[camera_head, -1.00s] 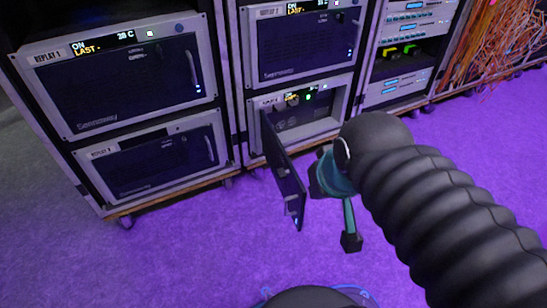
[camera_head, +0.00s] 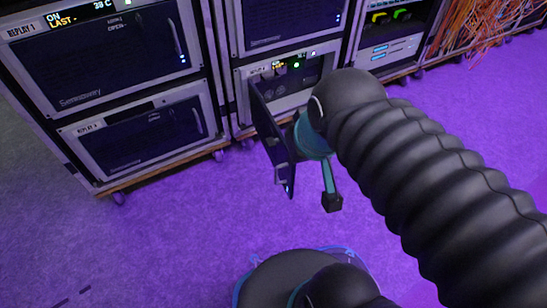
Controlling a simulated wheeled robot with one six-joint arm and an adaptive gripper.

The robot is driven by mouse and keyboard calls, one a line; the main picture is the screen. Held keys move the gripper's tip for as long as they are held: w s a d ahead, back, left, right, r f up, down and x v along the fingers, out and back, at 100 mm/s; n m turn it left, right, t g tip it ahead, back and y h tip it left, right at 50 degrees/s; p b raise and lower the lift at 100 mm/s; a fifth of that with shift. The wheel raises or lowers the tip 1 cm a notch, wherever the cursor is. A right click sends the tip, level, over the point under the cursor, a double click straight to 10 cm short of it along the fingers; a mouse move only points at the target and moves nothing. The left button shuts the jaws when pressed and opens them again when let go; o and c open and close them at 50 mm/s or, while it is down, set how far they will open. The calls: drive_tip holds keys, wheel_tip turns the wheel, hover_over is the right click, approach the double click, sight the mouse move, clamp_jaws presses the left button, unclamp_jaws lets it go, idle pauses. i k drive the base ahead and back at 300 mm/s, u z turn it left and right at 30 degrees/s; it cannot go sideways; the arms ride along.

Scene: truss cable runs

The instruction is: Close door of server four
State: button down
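The open server (camera_head: 287,104) sits low in the middle rack, with lit indicators showing inside. Its label is too small to read surely. Its dark door (camera_head: 270,140) is hinged on the left and swung out toward me, standing upright, with a handle near its free edge. My gripper (camera_head: 312,168) is just right of the door, beside its right-hand face. One teal finger with a black tip points down, apart from the other dark finger near the door. The gripper holds nothing that I can see. Whether it touches the door is unclear. My arm hides part of the server's right side.
A closed server (camera_head: 139,138) is low in the left rack, with another closed one (camera_head: 105,55) above it. A closed server (camera_head: 290,25) is above the open one. Orange cables (camera_head: 480,22) hang at the far right. The purple carpet (camera_head: 190,235) in front is clear.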

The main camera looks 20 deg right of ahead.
sight(264, 122)
drive_tip(key=u, duration=0.9)
drive_tip(key=k, duration=0.85)
drive_tip(key=z, duration=1.05)
drive_tip(key=i, duration=0.5)
